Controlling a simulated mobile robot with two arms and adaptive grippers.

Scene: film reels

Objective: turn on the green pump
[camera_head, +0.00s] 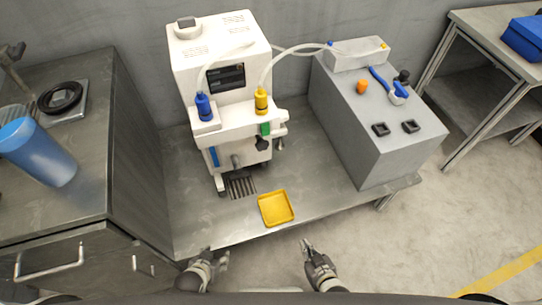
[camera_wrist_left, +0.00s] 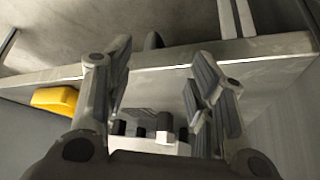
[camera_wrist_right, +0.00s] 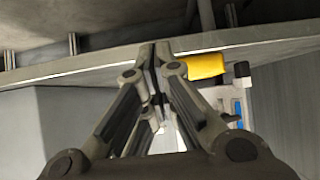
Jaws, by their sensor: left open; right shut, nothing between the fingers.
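A white machine (camera_head: 222,60) stands on the metal table. On its front are a green part (camera_head: 265,129) under a yellow-capped bottle (camera_head: 261,100), and a blue part (camera_head: 214,156) on the side of the blue bottle (camera_head: 203,106). I cannot tell for sure which is the pump's control. A dark knob (camera_head: 262,143) sits just below the green part. My left gripper (camera_head: 215,257) is open and empty at the table's front edge; it also shows in the left wrist view (camera_wrist_left: 155,85). My right gripper (camera_head: 307,245) is shut and empty, in front of the table, apart from the machine.
A yellow tray (camera_head: 276,222) lies near the table's front edge. A grey box (camera_head: 372,125) with two black switches, an orange knob (camera_head: 362,87) and a blue-handled part (camera_head: 380,79) stands right. A cabinet with a blue cup (camera_head: 38,152) is left. The table (camera_head: 330,195) is bare right of the tray.

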